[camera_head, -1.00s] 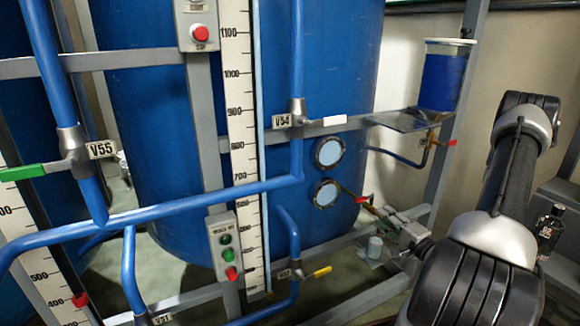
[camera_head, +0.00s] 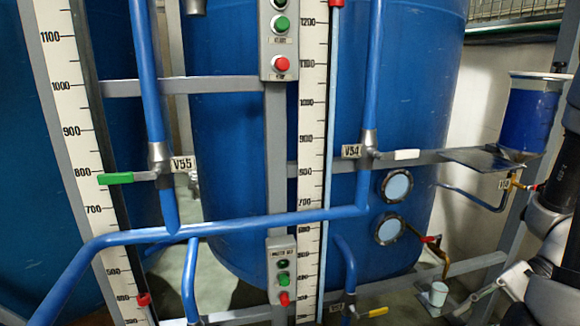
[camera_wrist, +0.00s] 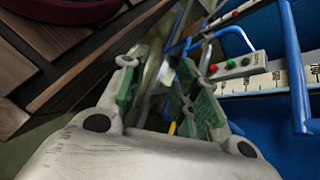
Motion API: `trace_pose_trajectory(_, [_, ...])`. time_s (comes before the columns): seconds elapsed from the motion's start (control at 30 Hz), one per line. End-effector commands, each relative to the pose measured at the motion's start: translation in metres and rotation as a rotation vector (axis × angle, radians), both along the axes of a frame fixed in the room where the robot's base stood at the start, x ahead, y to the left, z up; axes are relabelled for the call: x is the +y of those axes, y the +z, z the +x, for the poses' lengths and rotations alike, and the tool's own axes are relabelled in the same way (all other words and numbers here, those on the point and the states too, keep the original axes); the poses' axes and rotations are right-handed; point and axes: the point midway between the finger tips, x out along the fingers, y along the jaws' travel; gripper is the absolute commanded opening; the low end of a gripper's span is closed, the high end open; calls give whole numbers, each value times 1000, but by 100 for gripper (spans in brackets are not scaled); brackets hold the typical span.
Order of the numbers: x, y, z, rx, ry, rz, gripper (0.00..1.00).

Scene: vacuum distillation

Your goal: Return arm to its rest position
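My gripper (camera_wrist: 158,85) shows in the wrist view with its two green-padded fingers apart and nothing between them. It is open and empty. In the head view, dark parts of my arm (camera_head: 552,225) stand at the right edge, partly cut off. A pale end piece at the lower right there may be my gripper, but it is too small to tell.
Blue tanks (camera_head: 240,150) stand behind blue pipes (camera_head: 270,220) and grey frame bars. Valve V55 has a green handle (camera_head: 115,178); V54 has a white handle (camera_head: 406,154). A button box (camera_head: 282,270) and a blue funnel-like vessel (camera_head: 530,115) are also near.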

Motion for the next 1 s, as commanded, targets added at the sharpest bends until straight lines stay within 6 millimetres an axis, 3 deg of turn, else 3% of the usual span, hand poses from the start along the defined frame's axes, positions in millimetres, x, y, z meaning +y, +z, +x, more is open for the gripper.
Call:
trace_pose_trajectory(0.17, [-35, 35, -11, -65, 246, -347, 31])
trace_pose_trajectory(0.4, [-65, 104, 6, -322, 508, -746, 31])
trace_pose_trajectory(0.53, [-60, 146, 14, -515, 631, -892, 31])
trace_pose_trajectory(0.7, [-36, 185, 17, -735, 689, -969, 31])
trace_pose_trajectory(0.83, [-22, 202, 17, -840, 715, -983, 31])
trace_pose_trajectory(1.0, [-16, 203, 19, -861, 738, -973, 31])
